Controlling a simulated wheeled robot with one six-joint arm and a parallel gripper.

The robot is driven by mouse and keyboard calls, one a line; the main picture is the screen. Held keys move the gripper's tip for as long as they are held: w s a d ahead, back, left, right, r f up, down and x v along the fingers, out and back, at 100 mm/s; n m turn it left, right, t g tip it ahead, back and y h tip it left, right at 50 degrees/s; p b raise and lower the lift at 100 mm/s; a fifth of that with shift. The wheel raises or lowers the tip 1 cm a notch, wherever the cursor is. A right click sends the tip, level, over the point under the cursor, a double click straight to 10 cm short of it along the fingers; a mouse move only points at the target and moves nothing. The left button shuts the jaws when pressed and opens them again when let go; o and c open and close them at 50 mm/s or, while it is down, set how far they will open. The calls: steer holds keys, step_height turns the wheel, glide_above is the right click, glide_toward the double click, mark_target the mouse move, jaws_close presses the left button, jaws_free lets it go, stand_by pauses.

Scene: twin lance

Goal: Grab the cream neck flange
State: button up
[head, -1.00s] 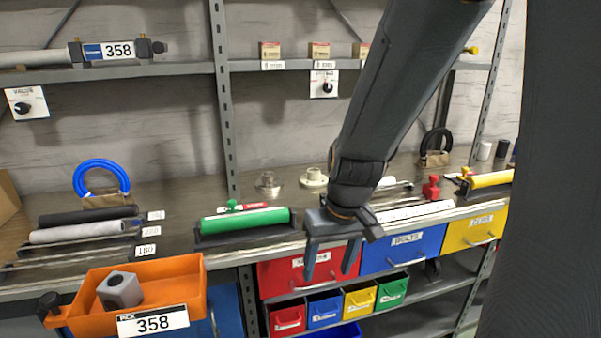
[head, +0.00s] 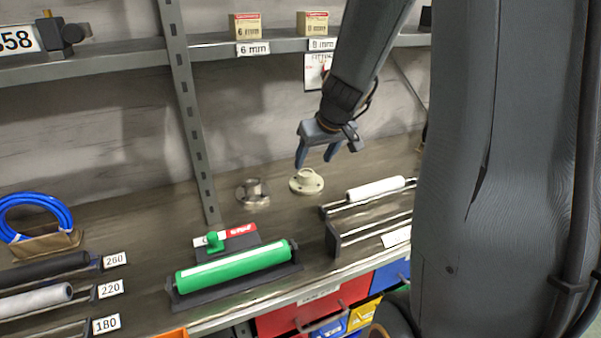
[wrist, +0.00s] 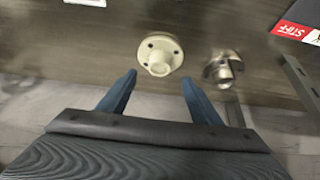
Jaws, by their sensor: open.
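The cream neck flange (head: 306,182) lies on the bench top near the back wall, its neck pointing up. In the wrist view the flange (wrist: 159,54) is a round disc with bolt holes and a raised neck, just beyond and between my fingertips. My gripper (head: 314,164) is open and empty, above the flange and slightly toward the wall in the head view. In the wrist view my gripper (wrist: 159,74) has its two blue fingers spread apart, not touching the flange.
A metallic grey flange (head: 253,191) stands close left of the cream one. A green roller (head: 234,267) sits in a cradle in front. A white roller (head: 376,189) lies on a rack to the right. A shelf (head: 120,58) with small boxes runs above.

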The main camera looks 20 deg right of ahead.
mark_target(306, 172)
steer(key=b+x, duration=0.1)
steer(key=x, duration=0.6)
steer(key=shift+w+d+f, duration=0.1)
steer(key=shift+w+f, duration=0.1)
steer(key=shift+w, duration=0.15)
steer(key=c, duration=1.2)
steer(key=shift+c, duration=0.2)
